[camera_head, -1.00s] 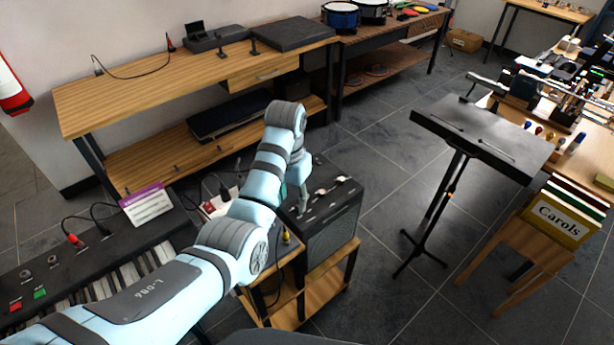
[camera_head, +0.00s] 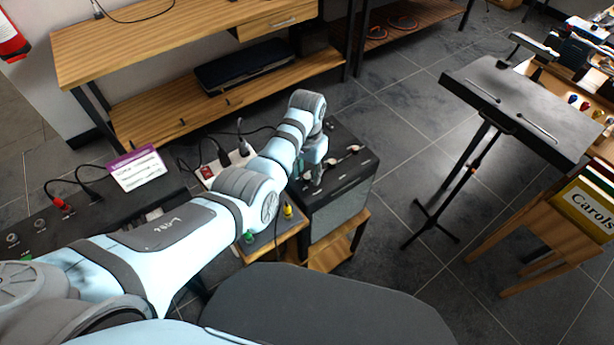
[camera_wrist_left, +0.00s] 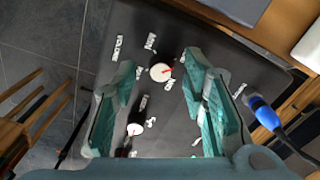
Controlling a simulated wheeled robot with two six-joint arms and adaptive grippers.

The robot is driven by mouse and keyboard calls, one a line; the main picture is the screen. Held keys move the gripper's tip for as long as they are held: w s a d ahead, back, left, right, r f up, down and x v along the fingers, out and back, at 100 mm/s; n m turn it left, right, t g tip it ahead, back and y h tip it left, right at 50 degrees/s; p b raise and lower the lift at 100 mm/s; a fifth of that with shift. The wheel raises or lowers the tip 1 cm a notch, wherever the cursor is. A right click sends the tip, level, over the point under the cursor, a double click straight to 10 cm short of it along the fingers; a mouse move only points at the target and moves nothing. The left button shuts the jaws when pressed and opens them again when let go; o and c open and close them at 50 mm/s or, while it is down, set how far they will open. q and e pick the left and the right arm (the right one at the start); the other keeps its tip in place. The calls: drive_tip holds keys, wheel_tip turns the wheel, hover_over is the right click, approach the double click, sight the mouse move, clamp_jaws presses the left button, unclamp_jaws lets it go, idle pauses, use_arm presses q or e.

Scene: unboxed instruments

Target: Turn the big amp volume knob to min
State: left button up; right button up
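The amp (camera_head: 345,205) is a dark box with a grey front, standing on a small wooden stand. In the left wrist view its black top (camera_wrist_left: 165,110) carries several white labels. A round white knob with a red mark (camera_wrist_left: 161,72) lies between my left fingertips, with a gap on both sides; it looks like the big volume knob, but I cannot read its label. A smaller white knob (camera_wrist_left: 134,129) sits nearer the wrist. My left gripper (camera_wrist_left: 158,76), with teal fingers, is open above the amp top. In the head view it is small and partly hidden by my arm. My right gripper is not in view.
A blue plug with a cable (camera_wrist_left: 263,112) stands beside the right finger. A music stand (camera_head: 515,108) is at the right, with clear floor between.

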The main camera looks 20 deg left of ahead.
use_arm(q)
drive_tip(key=shift+w+f, duration=0.3)
drive_tip(key=shift+f, duration=0.25)
drive_tip(key=shift+s+r, duration=0.2)
drive_tip(key=shift+s, duration=0.1)
drive_tip(key=shift+c, duration=0.6)
drive_tip(key=shift+s+r, duration=0.1)
drive_tip(key=c, duration=0.3)
clamp_jaws()
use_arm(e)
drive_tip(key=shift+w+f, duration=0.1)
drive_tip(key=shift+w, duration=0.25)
